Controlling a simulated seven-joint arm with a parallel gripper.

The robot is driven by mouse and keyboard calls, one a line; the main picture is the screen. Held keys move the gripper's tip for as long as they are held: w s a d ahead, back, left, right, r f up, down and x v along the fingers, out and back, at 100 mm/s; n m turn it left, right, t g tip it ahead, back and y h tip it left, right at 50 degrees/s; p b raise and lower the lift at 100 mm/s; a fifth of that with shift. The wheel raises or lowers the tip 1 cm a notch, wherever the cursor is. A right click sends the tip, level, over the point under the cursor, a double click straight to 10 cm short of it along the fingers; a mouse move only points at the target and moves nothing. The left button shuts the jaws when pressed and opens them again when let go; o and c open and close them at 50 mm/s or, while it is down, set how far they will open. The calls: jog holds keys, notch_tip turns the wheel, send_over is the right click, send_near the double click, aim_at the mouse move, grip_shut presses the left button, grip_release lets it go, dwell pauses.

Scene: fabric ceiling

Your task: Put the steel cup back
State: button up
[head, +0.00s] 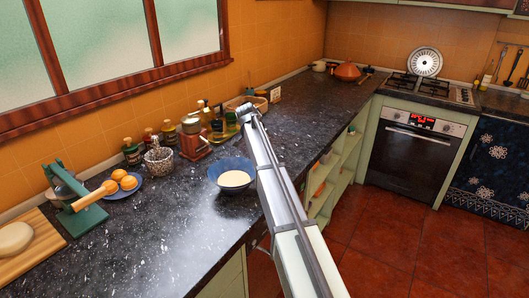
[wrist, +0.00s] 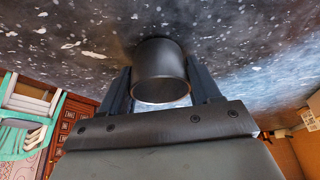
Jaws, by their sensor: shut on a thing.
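The steel cup (wrist: 160,65) is a dark grey, smooth cylinder in the middle of the wrist view, with its round open rim facing the camera. My gripper (wrist: 162,84) has one dark finger on each side of it and is shut on it. The cup is close to the speckled dark counter (wrist: 60,35); I cannot tell whether it touches. In the head view my gripper (head: 248,110) is at the far end of my arm, over the counter near the wall, and I cannot make out the cup there.
A blue bowl (head: 234,178) stands left of my arm. A plate of oranges (head: 122,184) and a green press (head: 75,190) are farther left. Counter beyond my arm (head: 310,100) is clear.

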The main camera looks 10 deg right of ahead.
jog(key=shift+f, duration=0.1)
jog(key=o, duration=1.1)
jog(key=shift+c, duration=0.2)
jog(key=v, duration=1.2)
